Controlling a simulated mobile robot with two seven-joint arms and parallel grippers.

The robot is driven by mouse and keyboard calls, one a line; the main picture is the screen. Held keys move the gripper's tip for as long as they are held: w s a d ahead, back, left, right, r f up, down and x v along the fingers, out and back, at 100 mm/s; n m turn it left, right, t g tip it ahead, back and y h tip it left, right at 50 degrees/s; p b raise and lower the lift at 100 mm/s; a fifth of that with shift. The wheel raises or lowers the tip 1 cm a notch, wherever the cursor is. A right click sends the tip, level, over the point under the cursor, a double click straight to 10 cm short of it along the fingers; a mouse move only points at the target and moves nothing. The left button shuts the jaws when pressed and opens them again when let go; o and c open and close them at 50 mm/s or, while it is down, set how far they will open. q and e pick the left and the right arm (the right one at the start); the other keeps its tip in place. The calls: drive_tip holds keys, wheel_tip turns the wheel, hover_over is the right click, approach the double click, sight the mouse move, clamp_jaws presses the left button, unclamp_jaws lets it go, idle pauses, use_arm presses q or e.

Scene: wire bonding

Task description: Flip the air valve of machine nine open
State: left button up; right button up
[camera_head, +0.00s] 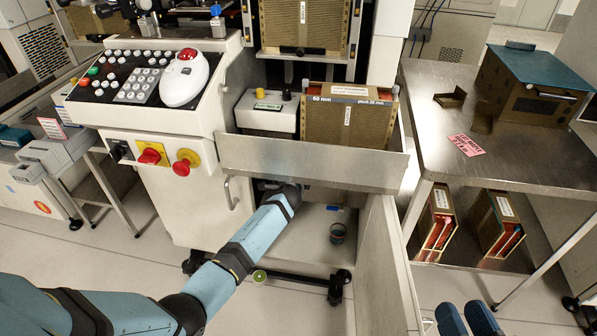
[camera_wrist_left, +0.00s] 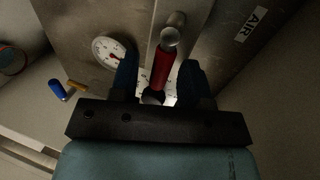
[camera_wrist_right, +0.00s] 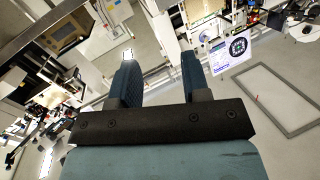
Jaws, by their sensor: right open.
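The air valve shows in the left wrist view as a red handle (camera_wrist_left: 161,70) on a metal fitting, with a round pressure gauge (camera_wrist_left: 109,52) to its left and an AIR label (camera_wrist_left: 251,24) to its right. My left gripper (camera_wrist_left: 158,75) is open, with one finger on each side of the red handle; I cannot tell whether they touch it. In the head view my left arm reaches into the open lower bay of the machine (camera_head: 150,200), and the left fingertips are hidden there. My right gripper (camera_head: 467,318) is open and empty at the bottom right; it also shows in the right wrist view (camera_wrist_right: 160,75).
A metal shelf edge (camera_head: 310,160) hangs over my left arm. An open door panel (camera_head: 385,265) stands right of the bay. A dark cup (camera_head: 338,232) sits on the bay floor. A steel table (camera_head: 500,130) stands at right. A blue-capped part (camera_wrist_left: 57,90) lies left of the gauge.

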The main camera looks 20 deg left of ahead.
use_arm(q)
drive_tip(key=p+v, duration=0.5)
drive_tip(key=v, duration=0.9)
use_arm(e)
wheel_tip(320, 180, up, 8)
drive_tip(key=t, duration=0.3)
drive_tip(key=shift+s+d+f+m, duration=0.15)
drive_tip(key=shift+s+d+m, duration=0.05)
drive_tip(key=shift+d+m, duration=0.15)
use_arm(q)
drive_tip(key=shift+w, duration=0.1)
